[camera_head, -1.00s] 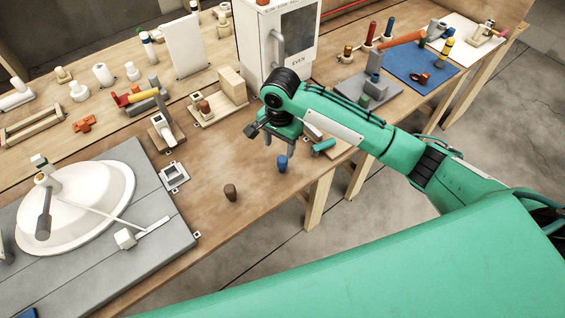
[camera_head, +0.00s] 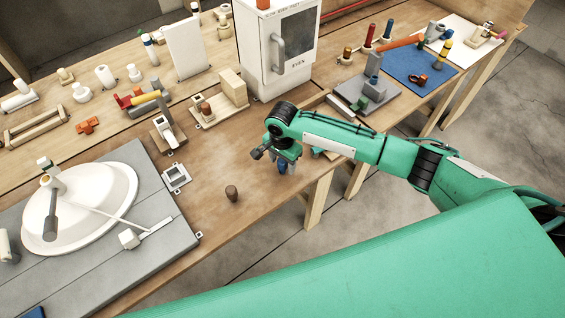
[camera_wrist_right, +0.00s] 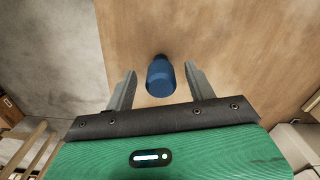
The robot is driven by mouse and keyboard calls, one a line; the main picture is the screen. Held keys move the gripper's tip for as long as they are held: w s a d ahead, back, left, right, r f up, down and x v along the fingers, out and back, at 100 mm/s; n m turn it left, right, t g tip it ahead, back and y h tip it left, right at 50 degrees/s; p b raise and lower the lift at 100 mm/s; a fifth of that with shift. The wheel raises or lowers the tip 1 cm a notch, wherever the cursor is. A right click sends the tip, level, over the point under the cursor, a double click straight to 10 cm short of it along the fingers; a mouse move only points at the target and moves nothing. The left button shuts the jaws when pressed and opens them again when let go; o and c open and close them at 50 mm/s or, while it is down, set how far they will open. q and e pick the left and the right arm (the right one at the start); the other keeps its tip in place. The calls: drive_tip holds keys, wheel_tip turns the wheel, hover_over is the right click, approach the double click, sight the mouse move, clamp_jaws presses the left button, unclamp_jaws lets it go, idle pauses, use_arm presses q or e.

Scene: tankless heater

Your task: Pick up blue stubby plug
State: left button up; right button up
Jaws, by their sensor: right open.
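The blue stubby plug (camera_head: 282,167) stands on the wooden table near its front edge. In the head view my right gripper (camera_head: 284,166) is over it and partly hides it. In the right wrist view the plug (camera_wrist_right: 160,76) lies between the two open fingers of my right gripper (camera_wrist_right: 160,84). A gap shows on each side, and neither finger appears to touch it. My left gripper is not in view.
A brown plug (camera_head: 232,193) stands to the left on the table (camera_head: 215,215). A small green piece (camera_head: 325,153) lies right of the gripper, partly behind my arm. A white oven-like box (camera_head: 277,75) stands behind. The table's front edge is close.

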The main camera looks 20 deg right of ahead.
drive_tip(key=shift+w+f, duration=0.1)
drive_tip(key=shift+f, duration=1.25)
clamp_jaws()
